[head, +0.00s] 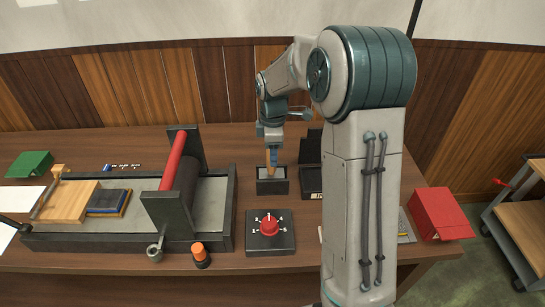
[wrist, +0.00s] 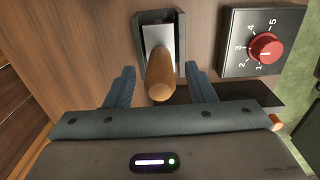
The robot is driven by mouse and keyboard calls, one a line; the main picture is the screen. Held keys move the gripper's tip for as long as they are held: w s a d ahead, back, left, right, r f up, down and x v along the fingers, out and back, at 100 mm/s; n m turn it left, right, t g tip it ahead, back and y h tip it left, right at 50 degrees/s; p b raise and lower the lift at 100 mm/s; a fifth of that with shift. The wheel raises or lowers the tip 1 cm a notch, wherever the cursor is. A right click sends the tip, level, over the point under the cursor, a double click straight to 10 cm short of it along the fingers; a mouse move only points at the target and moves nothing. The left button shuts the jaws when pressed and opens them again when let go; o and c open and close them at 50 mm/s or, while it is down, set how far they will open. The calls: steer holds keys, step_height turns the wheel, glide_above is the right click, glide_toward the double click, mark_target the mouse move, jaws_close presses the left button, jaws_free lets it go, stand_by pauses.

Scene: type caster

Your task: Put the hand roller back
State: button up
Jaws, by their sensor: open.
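The hand roller shows a round wooden handle (wrist: 161,78) in the wrist view, pointing toward my camera. Its far end sits at a dark, open-topped holder (wrist: 141,32), with a pale grey surface between the walls. In the head view the holder (head: 272,186) stands on the table below my gripper (head: 272,157), and a bit of the wooden handle (head: 267,166) shows. My gripper (wrist: 162,88) is open, with one blue finger on each side of the handle and a visible gap on both sides. The roller's head is not clearly visible.
A dial box (head: 270,232) with a red knob stands in front of the holder. A large press (head: 131,210) with a red roller fills the left. A dark stand (head: 309,177) is close on the right. A red box (head: 440,214) lies at the table's right edge.

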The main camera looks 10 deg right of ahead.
step_height(320, 180, up, 8)
steer(key=shift+r, duration=0.2)
steer(key=shift+s+r, duration=0.2)
steer(key=shift+r, duration=0.4)
steer(key=s+f+m+t, duration=0.1)
steer(key=s+m+t, duration=0.2)
steer(key=s+m, duration=1.2)
steer(key=s, duration=1)
steer(key=shift+s+a+m, duration=0.3)
steer(key=shift+s+m, duration=0.1)
